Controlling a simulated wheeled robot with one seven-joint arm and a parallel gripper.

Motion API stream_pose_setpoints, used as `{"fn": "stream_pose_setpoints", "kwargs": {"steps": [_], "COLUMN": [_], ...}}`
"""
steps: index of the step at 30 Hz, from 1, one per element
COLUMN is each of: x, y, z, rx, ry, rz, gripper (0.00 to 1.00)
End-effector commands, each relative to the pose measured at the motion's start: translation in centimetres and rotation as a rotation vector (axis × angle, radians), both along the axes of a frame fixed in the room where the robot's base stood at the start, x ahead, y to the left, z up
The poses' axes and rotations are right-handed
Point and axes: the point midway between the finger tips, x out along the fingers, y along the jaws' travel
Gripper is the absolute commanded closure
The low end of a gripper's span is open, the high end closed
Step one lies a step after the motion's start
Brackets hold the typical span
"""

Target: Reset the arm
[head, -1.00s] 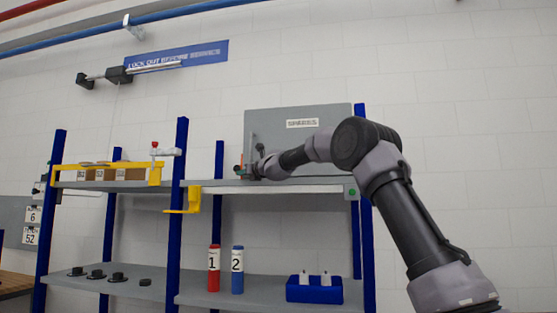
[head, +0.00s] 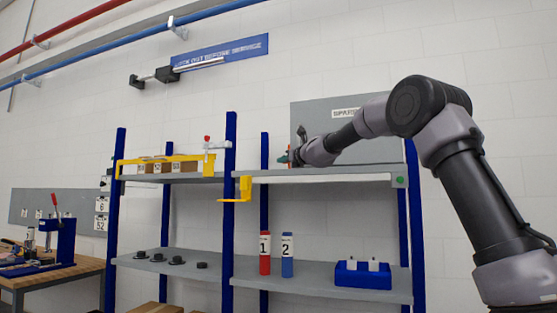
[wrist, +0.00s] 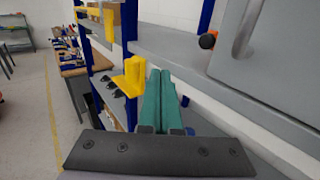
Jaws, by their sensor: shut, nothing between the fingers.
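My gripper (wrist: 160,90) shows in the wrist view with its two green fingers together and nothing between them. In the head view my gripper (head: 284,156) is small, at the left end of my arm, by the upper shelf (head: 320,177) and in front of the grey cabinet marked as spares (head: 380,115). My arm reaches in from the right side of the head view, bent at the elbow. In the wrist view the shelf edge (wrist: 185,65) runs beside the fingers on the right. I cannot tell the exact gap between them.
A yellow bracket (head: 243,190) juts from the shelf front; it also shows just left of my fingers in the wrist view (wrist: 134,77). A workbench (head: 50,275) is at left.

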Motion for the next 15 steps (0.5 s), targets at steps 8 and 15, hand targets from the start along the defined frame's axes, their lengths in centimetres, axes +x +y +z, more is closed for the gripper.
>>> {"fn": "stream_pose_setpoints", "kwargs": {"steps": [8, 15], "x": [-4.1, -4.8], "y": [1.5, 1.6], "z": [0.1, 0.0], "rx": [-0.001, -0.001], "ry": [-0.001, -0.001], "rz": [0.003, 0.0], "gripper": [1.0, 1.0]}}
